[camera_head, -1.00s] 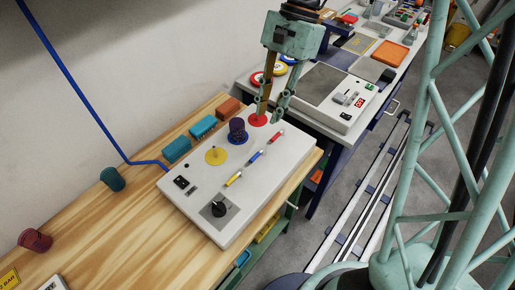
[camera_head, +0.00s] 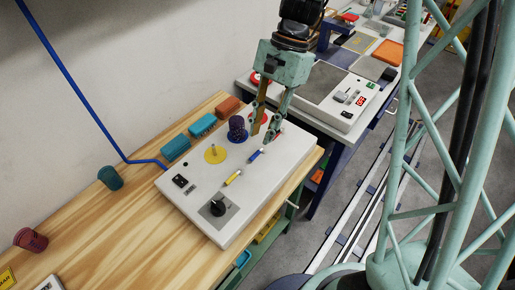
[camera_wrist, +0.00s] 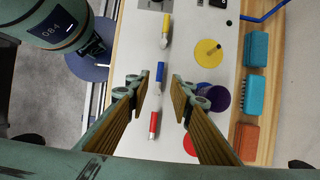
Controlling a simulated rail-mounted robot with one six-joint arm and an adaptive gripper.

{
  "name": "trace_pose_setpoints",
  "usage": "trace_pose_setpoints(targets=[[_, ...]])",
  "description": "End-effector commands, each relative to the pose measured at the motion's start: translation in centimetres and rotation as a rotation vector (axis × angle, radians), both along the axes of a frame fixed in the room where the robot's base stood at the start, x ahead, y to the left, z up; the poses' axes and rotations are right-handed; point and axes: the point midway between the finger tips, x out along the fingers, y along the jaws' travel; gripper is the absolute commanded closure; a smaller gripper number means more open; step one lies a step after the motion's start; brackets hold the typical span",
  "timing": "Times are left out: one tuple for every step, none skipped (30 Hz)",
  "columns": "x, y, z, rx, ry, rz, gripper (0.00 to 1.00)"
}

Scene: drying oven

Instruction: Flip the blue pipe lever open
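The blue pipe lever (camera_head: 255,155) lies between the yellow lever (camera_head: 233,178) and the red lever on a white panel box (camera_head: 215,232). The wrist view shows the blue lever (camera_wrist: 160,74) running lengthwise, just ahead of the space between my fingertips. The red lever (camera_wrist: 154,124) lies between my fingers in that picture, and a finger hides it in the head view. The yellow lever (camera_wrist: 165,30) is farther ahead. My gripper (camera_head: 261,136) is open and empty, above the panel at its far end. I cannot tell its exact height.
A purple cylinder (camera_head: 237,125) stands on the panel beside the levers, near a yellow disc with a peg (camera_head: 215,153). A black knob (camera_head: 218,208) is at the near end. Teal blocks (camera_head: 175,148) and a brown block (camera_head: 228,105) line the wall side.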

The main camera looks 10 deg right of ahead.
Motion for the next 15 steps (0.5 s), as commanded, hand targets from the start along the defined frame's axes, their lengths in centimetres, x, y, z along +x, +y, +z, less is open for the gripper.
trace_pose_setpoints(targets=[[-0.3,0.2,-0.8,0.0,0.003,0.001,0.79],[-0.4,0.3,-1.2,0.0,0.003,0.002,0.79],[-0.5,0.5,-1.7,0.0,0.002,0.002,0.79],[-0.6,0.6,-2.0,-0.001,0.002,0.003,0.79],[-0.7,0.7,-2.4,0.0,0.003,0.003,0.79],[-0.8,0.9,-2.8,0.0,0.002,0.002,0.79],[-0.9,1.0,-3.2,0.0,0.002,0.001,0.79],[-1.0,1.0,-3.5,0.0,0.002,0.001,0.79],[-1.1,1.2,-3.9,0.0,0.003,0.001,0.79],[-1.2,1.2,-4.2,0.0,0.003,0.001,0.79],[-1.3,1.3,-4.4,0.0,0.002,0.002,0.79],[-1.4,1.4,-4.7,0.0,0.002,0.002,0.79],[-1.4,1.5,-4.9,0.0,0.0,0.001,0.79],[-1.5,1.5,-5.1,0.0,0.0,0.001,0.79],[-1.5,1.6,-5.2,0.0,0.001,0.001,0.79]])
